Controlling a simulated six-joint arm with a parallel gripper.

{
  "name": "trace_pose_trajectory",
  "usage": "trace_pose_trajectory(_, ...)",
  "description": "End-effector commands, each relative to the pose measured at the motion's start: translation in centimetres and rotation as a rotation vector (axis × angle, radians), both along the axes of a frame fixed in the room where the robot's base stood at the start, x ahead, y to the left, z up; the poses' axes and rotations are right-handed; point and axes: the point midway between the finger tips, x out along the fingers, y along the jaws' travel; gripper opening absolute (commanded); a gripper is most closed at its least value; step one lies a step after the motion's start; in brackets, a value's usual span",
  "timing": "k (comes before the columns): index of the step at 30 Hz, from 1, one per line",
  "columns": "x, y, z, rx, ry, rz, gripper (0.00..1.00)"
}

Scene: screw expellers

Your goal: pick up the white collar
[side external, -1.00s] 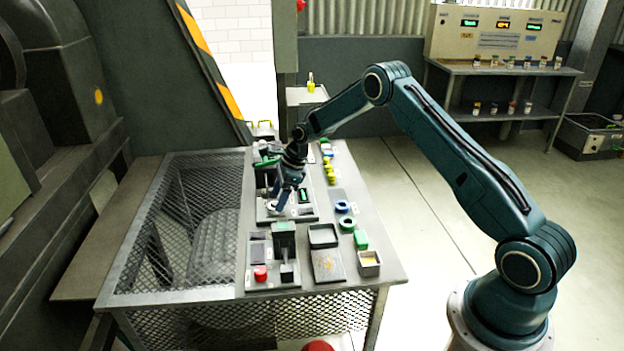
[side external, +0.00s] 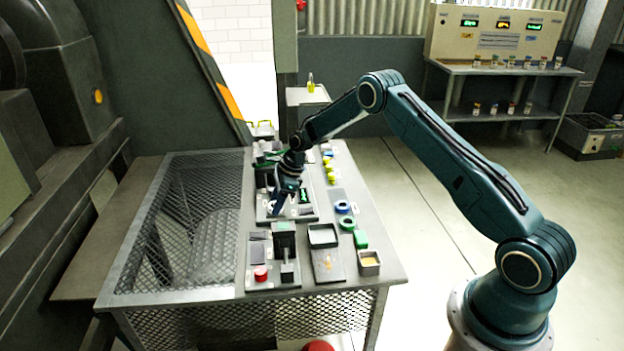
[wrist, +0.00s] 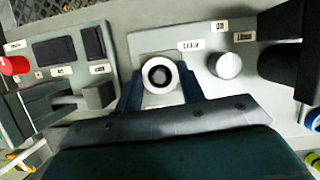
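The white collar (wrist: 146,76) is a pale ring around a dark centre in the wrist view. It lies between the two blue fingers of my gripper (wrist: 163,84), one finger on each side, very close to it. I cannot tell whether the fingers press on it or whether it is clear of the grey panel behind it. In the side external view my gripper (side external: 281,204) points down low over the middle panel on the table, and the collar is mostly hidden beside the fingers.
A silver knob (wrist: 226,65) stands right of the collar. A panel with a red button (side external: 261,273) and a green-topped block (side external: 284,228) stands nearer the camera.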

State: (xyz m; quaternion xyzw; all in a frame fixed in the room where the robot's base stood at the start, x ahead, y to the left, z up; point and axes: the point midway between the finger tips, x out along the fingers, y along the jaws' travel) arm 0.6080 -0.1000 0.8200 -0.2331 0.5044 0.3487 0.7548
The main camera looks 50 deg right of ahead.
Motion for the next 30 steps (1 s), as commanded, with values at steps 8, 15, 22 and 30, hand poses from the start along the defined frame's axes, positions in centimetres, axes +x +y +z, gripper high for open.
trace_pose_trajectory(8,0.0,0.0,0.1,0.000,-0.002,0.001,0.14)
trace_pose_trajectory(15,0.1,0.0,0.9,-0.001,-0.002,0.000,0.14)
trace_pose_trajectory(22,0.1,0.0,3.5,-0.001,-0.004,-0.001,0.14)
trace_pose_trajectory(30,0.1,0.0,8.8,-0.002,-0.005,0.000,0.14)
